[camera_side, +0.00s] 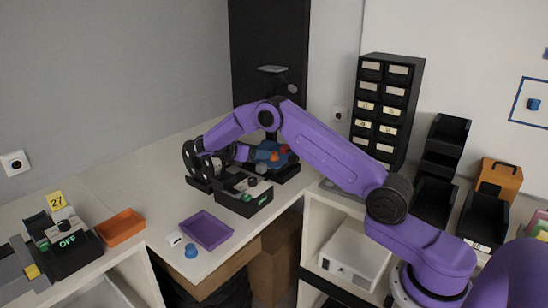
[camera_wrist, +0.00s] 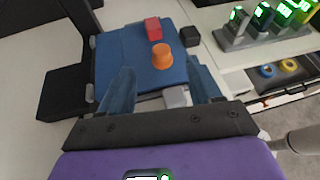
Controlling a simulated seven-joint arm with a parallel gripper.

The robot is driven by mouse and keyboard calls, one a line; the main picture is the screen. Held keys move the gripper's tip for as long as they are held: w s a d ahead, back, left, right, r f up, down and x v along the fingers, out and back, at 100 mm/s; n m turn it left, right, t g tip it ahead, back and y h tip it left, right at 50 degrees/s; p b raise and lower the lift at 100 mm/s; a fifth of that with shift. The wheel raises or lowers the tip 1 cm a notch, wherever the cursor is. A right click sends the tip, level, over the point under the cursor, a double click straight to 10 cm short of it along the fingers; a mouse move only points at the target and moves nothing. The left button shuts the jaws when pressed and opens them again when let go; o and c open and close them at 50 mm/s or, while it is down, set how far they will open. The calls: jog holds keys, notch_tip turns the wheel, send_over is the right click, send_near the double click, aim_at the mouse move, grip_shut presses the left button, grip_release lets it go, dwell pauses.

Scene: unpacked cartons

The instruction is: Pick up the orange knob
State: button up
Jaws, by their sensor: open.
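In the wrist view the orange knob (camera_wrist: 162,57) stands on a blue panel (camera_wrist: 125,52). A red block (camera_wrist: 153,29) is just behind it and a black block (camera_wrist: 190,36) is to its right, at the panel's edge. My gripper (camera_wrist: 160,82) is open, its two bluish fingers apart at the lower left and lower right of the knob. Nothing is held between them. In the side view the blue panel (camera_side: 268,152) shows beyond the bend of my arm, with small red and orange parts on it. I cannot clearly pick out the knob or fingertips there.
A grey-white block (camera_wrist: 176,97) lies near the fingers. Lit green displays (camera_wrist: 265,22) stand at the upper right. On the bench are a purple tray (camera_side: 206,230), an orange tray (camera_side: 121,227) and a blue knob (camera_side: 190,251). A black drawer cabinet (camera_side: 385,108) stands behind.

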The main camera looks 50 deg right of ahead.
aim_at(274, 156)
jog(key=shift+x, duration=3.25)
jog(key=shift+f, duration=0.15)
jog(key=shift+c, duration=0.3)
jog(key=shift+a, duration=0.1)
jog(key=c, duration=1)
